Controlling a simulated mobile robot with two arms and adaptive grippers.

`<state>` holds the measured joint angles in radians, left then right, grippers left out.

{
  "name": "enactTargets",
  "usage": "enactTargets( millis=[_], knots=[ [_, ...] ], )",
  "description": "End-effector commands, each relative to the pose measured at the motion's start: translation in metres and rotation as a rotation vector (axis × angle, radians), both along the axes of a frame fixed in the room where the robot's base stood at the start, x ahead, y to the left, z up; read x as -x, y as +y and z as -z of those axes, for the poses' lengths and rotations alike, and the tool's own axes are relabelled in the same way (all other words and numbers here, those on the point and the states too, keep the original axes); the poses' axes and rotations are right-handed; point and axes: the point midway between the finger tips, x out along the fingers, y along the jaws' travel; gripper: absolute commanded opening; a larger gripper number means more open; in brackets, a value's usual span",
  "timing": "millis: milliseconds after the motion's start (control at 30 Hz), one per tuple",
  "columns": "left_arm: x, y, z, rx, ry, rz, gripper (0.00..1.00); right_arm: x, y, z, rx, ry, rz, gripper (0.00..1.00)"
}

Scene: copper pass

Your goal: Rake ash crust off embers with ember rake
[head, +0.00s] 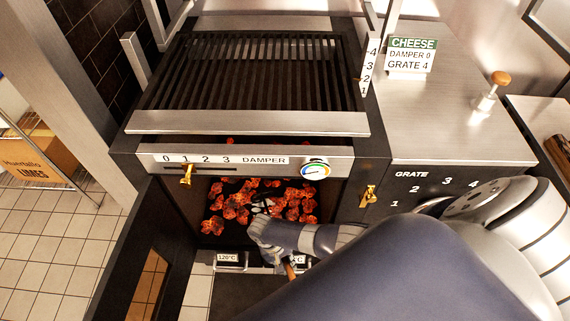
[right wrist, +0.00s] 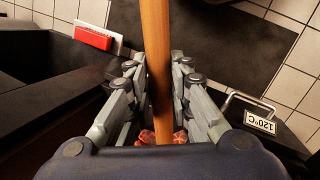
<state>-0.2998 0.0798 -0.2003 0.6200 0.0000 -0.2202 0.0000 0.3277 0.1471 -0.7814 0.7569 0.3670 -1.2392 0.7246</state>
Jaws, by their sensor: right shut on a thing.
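Glowing orange-red embers (head: 238,205) lie in the open firebox below the grill, with dark patches among them. I cannot tell a separate ash crust. My right gripper (head: 262,212) reaches into the firebox mouth over the embers. In the right wrist view its fingers (right wrist: 158,85) are shut on the wooden handle (right wrist: 156,40) of the ember rake, which runs up between them. A short piece of the handle (head: 290,271) shows below my wrist in the head view. The rake head is hidden or cannot be made out. My left gripper is not in view.
The grill grate (head: 250,75) and damper panel (head: 245,161) sit above the firebox. A brass knob (head: 369,196) is right of the opening. A dark open door (head: 135,255) stands at left. A handle tagged 120°C (right wrist: 261,124) is near my fingers.

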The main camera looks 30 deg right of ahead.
Motion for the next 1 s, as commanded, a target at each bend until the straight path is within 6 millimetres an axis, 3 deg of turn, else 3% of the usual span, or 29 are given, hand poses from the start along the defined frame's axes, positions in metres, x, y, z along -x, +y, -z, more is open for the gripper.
enactTargets(
  millis=[1000],
  knots=[
    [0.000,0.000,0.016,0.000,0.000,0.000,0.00,-0.001,0.000,0.018,0.000,-0.002,0.000,0.00]
  ],
)
